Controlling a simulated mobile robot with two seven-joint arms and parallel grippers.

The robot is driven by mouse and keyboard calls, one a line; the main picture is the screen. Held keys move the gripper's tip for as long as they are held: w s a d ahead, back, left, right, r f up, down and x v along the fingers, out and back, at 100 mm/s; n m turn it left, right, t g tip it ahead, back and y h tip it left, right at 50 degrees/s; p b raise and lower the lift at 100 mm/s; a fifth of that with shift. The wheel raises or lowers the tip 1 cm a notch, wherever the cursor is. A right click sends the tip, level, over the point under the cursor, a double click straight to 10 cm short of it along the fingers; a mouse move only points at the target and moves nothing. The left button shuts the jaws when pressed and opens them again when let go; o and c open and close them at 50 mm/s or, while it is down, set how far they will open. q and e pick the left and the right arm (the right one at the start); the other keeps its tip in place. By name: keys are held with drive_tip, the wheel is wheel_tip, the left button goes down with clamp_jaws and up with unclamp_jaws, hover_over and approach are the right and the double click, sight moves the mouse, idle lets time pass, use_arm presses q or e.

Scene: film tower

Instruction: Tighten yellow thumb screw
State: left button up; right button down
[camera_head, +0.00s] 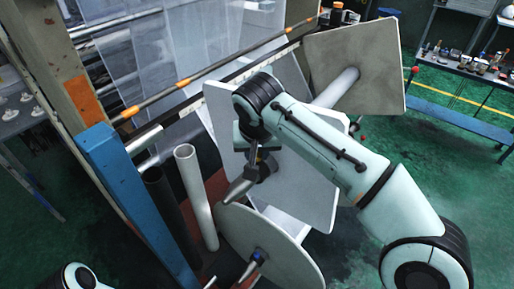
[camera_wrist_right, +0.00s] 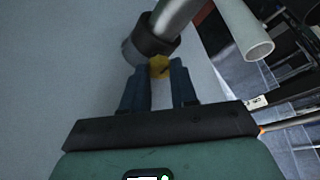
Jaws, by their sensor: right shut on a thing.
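The yellow thumb screw (camera_wrist_right: 160,67) sits on the side of a dark collar (camera_wrist_right: 150,42) around a grey metal shaft. In the right wrist view, my right gripper (camera_wrist_right: 160,78) has its two fingertips on either side of the screw and is shut on it. In the head view, my right arm reaches in from the right over a pale square plate, and my right gripper (camera_head: 259,156) is mostly hidden under the wrist beside the short shaft (camera_head: 238,188). Only a link of my left arm shows at the bottom left; its gripper is out of view.
A round grey disc (camera_head: 268,248) stands below the shaft. A pale tube (camera_head: 196,195) and a blue post (camera_head: 136,205) are to the left. Another square plate (camera_head: 385,62) is on a roller behind. A workbench (camera_head: 470,72) with small items is at the back right.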

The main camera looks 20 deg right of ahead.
drive_tip(key=m, duration=0.2)
drive_tip(key=m+h+p, duration=0.1)
drive_tip(key=m, duration=0.1)
drive_tip(key=m+g+h+p, duration=0.1)
drive_tip(key=m, duration=0.1)
drive_tip(key=shift+w+a+r, duration=0.15)
drive_tip(key=shift+a, duration=0.1)
drive_tip(key=m+p, duration=0.1)
drive_tip(key=m, duration=0.2)
drive_tip(key=shift+a+g+h, duration=0.1)
drive_tip(key=shift+g+h, duration=0.3)
drive_tip(key=m, duration=0.1)
drive_tip(key=m+g+p, duration=0.1)
drive_tip(key=shift+w+m+h, duration=0.2)
drive_tip(key=shift+m+h, duration=0.1)
drive_tip(key=m+g, duration=0.1)
drive_tip(key=m, duration=0.1)
drive_tip(key=shift+w+m, duration=0.1)
drive_tip(key=shift+m, duration=0.3)
use_arm(q)
drive_tip(key=w+r, duration=0.6)
drive_tip(key=shift+t, duration=0.4)
use_arm(e)
drive_tip(key=m+g, duration=0.2)
drive_tip(key=m, duration=0.3)
drive_tip(key=shift+w, duration=0.15)
drive_tip(key=shift+m, duration=0.3)
drive_tip(key=c, duration=0.9)
unclamp_jaws()
drive_tip(key=shift+o, duration=0.2)
